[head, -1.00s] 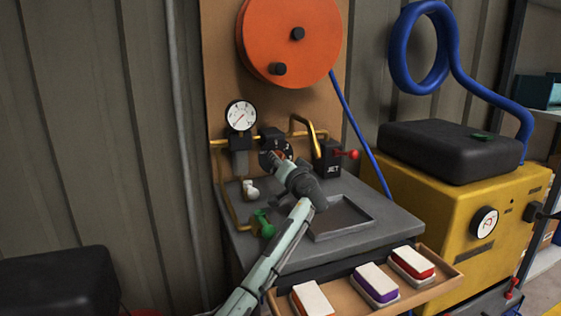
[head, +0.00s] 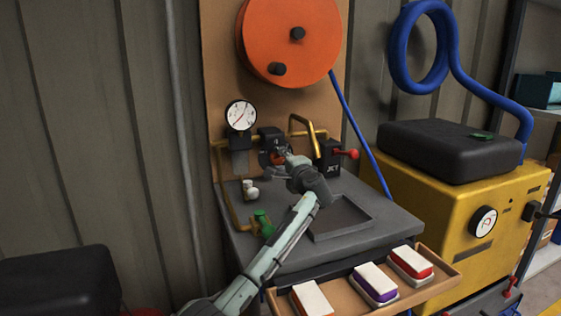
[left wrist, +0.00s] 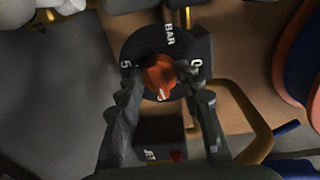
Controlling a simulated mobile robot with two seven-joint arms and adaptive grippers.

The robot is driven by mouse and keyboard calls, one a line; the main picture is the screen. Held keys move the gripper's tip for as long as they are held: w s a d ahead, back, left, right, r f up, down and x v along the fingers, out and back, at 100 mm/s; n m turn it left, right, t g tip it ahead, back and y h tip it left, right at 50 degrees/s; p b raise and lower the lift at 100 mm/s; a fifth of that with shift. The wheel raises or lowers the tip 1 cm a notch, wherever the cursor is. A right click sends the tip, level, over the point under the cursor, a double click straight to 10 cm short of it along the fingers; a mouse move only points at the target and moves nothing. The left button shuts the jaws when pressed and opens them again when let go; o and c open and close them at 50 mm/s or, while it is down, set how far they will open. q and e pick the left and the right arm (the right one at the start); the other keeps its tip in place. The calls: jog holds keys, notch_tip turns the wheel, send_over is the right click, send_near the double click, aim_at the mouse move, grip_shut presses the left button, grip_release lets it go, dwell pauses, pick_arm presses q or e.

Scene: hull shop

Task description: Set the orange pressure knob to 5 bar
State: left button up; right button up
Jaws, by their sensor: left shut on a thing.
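The orange pressure knob (left wrist: 160,72) sits in the middle of a round black dial (left wrist: 136,47) marked BAR, 5 and 0 in the left wrist view. A white mark on the knob points to the lower side of that view, between the 5 and the 0. My left gripper (left wrist: 162,76) is shut on the knob, one finger on each side. In the head view the gripper (head: 283,156) partly covers the knob and dial. A round white pressure gauge (head: 240,115) is above and left; its exact reading is too small to tell. My right gripper is not in view.
A black JET block with a red lever (head: 347,153) stands close right of the knob. A green valve handle (head: 263,224) and a white fitting (head: 250,190) are to the left. A brush tray (head: 440,281) is in front. Brass pipes (head: 313,127) run behind.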

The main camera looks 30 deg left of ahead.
pick_arm(q)
jog(key=m, duration=0.5)
jog(key=shift+g, duration=0.3)
jog(key=m, duration=0.6)
jog(key=shift+w+d+y, duration=0.1)
jog(key=shift+y, duration=0.3)
jog(key=m, duration=1.1)
jog(key=shift+f+m+y, duration=0.15)
jog(key=shift+m+y, duration=0.25)
jog(key=o, duration=1.2)
jog(key=shift+c, duration=0.2)
jog(key=v, duration=1.2)
jog(key=shift+f, duration=0.1)
